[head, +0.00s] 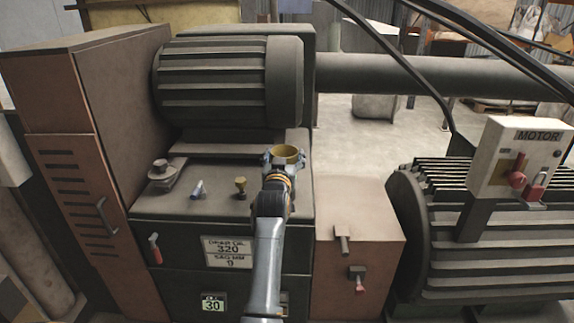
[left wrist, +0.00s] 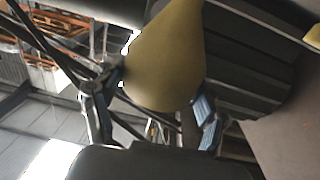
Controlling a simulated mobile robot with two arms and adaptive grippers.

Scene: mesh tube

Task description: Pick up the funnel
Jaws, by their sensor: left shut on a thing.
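The yellow funnel (head: 288,151) is above the top of the dark green machine housing, in front of the ribbed motor. Its round rim faces up in the head view. My left gripper (head: 284,160) is shut on the funnel, with a finger on either side of it. In the left wrist view the funnel (left wrist: 168,60) fills the space between the two fingers of the gripper (left wrist: 160,90). Whether the funnel still touches the housing cannot be told. My right gripper is not in view.
A brass plug (head: 240,187), a grey-blue fitting (head: 198,189) and a round cap (head: 160,170) are on the housing top (head: 220,206). The ribbed motor (head: 225,82) stands close behind. A red-handled valve (head: 358,280) and a MOTOR switch box (head: 520,160) are at right.

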